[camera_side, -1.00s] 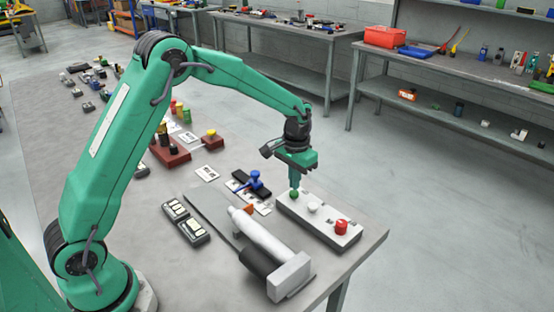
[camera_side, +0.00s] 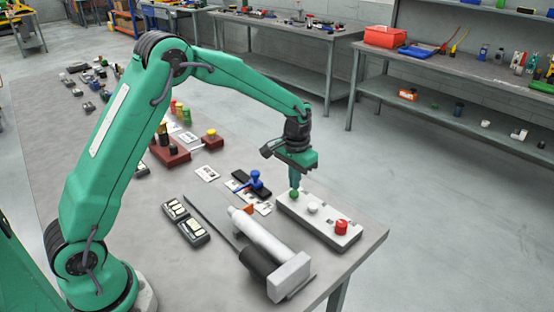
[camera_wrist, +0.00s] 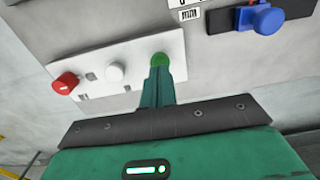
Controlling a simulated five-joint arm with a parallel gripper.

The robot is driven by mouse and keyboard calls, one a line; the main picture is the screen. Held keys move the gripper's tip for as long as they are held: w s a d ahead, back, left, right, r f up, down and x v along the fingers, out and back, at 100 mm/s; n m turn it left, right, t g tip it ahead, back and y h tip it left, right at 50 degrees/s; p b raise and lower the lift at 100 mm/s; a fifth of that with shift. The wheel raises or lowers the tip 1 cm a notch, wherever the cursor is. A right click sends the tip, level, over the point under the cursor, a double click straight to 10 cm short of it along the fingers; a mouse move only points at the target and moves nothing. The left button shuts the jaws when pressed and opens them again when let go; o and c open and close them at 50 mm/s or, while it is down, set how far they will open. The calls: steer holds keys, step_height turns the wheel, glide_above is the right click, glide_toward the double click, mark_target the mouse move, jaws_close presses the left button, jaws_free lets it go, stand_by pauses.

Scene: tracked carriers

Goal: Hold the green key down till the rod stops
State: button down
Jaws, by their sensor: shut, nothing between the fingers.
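A white key box (camera_side: 325,236) near the table's right end carries a green key (camera_side: 294,194), a white key (camera_side: 312,208) and a red key (camera_side: 341,227). My gripper (camera_side: 294,187) is shut, pointing down with its tips on the green key. In the wrist view the fingers (camera_wrist: 159,72) meet the green key (camera_wrist: 160,59); how far it is pressed I cannot tell. A rod drive with a white tube (camera_side: 258,234), a dark cylinder and a white end block lies left of the box. An orange piece (camera_side: 248,209) shows by the tube's far end. I cannot clearly make out the rod.
A blue-knobbed device (camera_side: 255,180) stands behind the drive. Two dark switch boxes (camera_side: 193,233) lie to its left, with a long thin dark edge between. Red blocks (camera_side: 170,154) stand farther back. The table's right corner is bare.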

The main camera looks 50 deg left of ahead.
steer(key=shift+f, duration=0.1)
stand_by(0.3)
steer(key=shift+f, duration=1.2)
steer(key=shift+s, duration=0.1)
stand_by(2.6)
steer(key=shift+r, duration=2.25)
steer(key=shift+r, duration=0.1)
